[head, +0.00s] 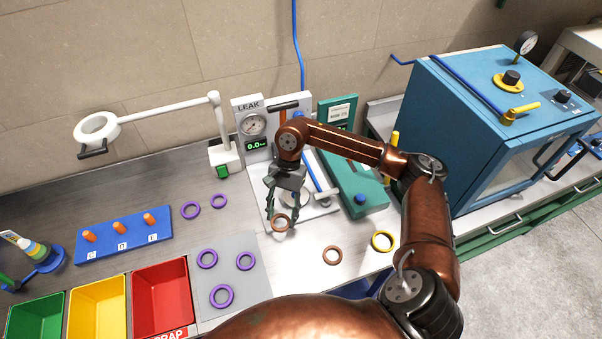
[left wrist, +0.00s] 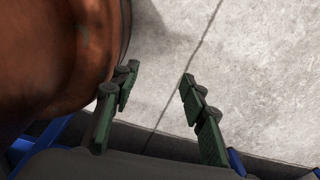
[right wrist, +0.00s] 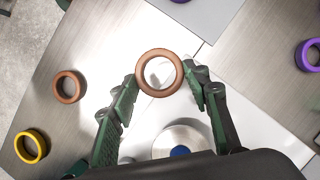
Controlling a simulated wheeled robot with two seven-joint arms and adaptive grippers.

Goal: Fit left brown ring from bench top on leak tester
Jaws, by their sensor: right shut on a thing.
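My right gripper (head: 281,215) is shut on a brown ring (head: 280,223). In the right wrist view the ring (right wrist: 160,72) sits between the two green fingertips, above the white plate. The leak tester (head: 254,127), with a dial gauge and green display, stands behind the gripper. Its white base plate (head: 321,207) lies below, partly hidden by my right arm. A metal disc with a blue centre (right wrist: 181,143) shows below the ring in the right wrist view. A second brown ring (head: 332,255) lies on the bench top. My left gripper (left wrist: 160,82) is open and empty above the floor.
A yellow ring (head: 382,241) lies right of the second brown ring. Purple rings (head: 222,295) lie on and near a grey mat (head: 244,272). Green, yellow and red bins (head: 163,299) stand at front left. A blue oven (head: 490,130) stands right; a white lamp arm (head: 160,111) reaches over the bench.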

